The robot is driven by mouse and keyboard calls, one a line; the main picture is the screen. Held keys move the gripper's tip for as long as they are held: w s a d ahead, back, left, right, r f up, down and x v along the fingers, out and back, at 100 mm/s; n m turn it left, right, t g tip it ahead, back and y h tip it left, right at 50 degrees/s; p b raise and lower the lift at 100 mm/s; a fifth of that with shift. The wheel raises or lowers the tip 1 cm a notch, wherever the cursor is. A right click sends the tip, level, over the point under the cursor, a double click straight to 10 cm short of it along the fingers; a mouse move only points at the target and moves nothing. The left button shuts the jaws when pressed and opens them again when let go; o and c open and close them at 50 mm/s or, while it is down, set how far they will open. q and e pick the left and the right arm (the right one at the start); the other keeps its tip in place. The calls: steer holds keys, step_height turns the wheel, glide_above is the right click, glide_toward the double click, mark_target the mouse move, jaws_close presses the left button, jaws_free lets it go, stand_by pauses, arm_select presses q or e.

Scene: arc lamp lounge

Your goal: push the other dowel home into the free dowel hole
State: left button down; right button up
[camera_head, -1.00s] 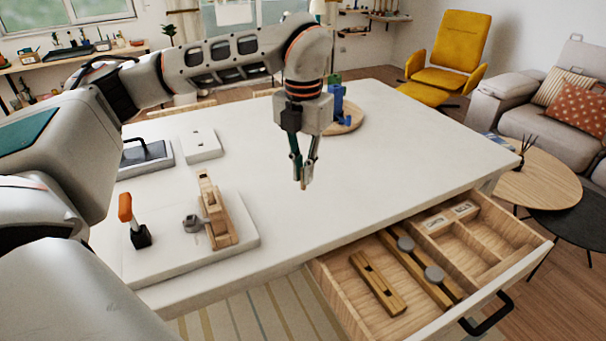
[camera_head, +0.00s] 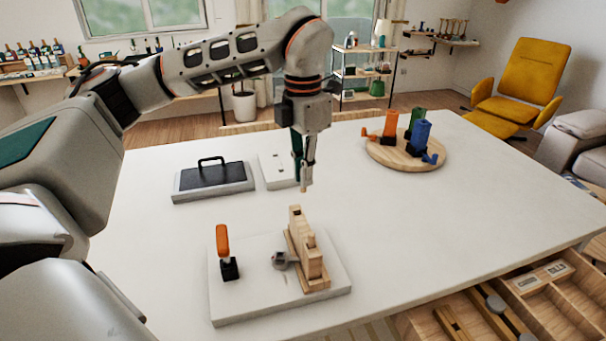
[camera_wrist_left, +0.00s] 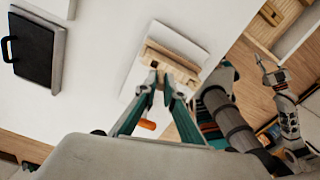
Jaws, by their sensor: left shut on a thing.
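My left gripper (camera_head: 306,184) is shut on a small pale wooden dowel (camera_head: 306,188), whose tip barely shows below the fingers. It hangs above the far end of a wooden block fixture (camera_head: 313,265), apart from it in the head view. The fixture has a raised upright piece and stands on a white board (camera_head: 245,300). In the left wrist view the fingertips (camera_wrist_left: 161,84) overlap the fixture (camera_wrist_left: 174,62), and the gap to it cannot be judged. The dowel holes and the other dowel cannot be made out. My right arm seems to show at the right of that view; its jaws are unclear.
An orange-handled tool (camera_head: 223,250) and a grey round-ended part (camera_head: 281,260) are left of the fixture. A black-topped case (camera_head: 213,178) and a white plate (camera_head: 277,170) lie behind. A round tray (camera_head: 377,157) stands back right. An open drawer (camera_head: 415,325) is front right.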

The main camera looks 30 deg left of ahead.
arm_select(q)
steer(key=shift+s+a+r, duration=0.2)
steer(key=shift+a+r, duration=0.05)
steer(key=shift+a, duration=0.35)
arm_select(e)
steer(key=shift+a+f, duration=0.1)
arm_select(q)
step_height(320, 180, down, 4)
steer(key=shift+f+b, duration=0.2)
steer(key=shift+b, duration=0.85)
steer(key=shift+f+b, duration=0.3)
steer(key=shift+f, duration=0.4)
arm_select(e)
steer(key=a, duration=0.1)
steer(key=w+a, duration=0.1)
steer(key=a+y, duration=0.1)
steer(key=shift+w+r+t, duration=0.2)
steer(key=shift+r+t, duration=0.1)
steer(key=shift+d+f, duration=0.1)
steer(key=shift+f, duration=0.05)
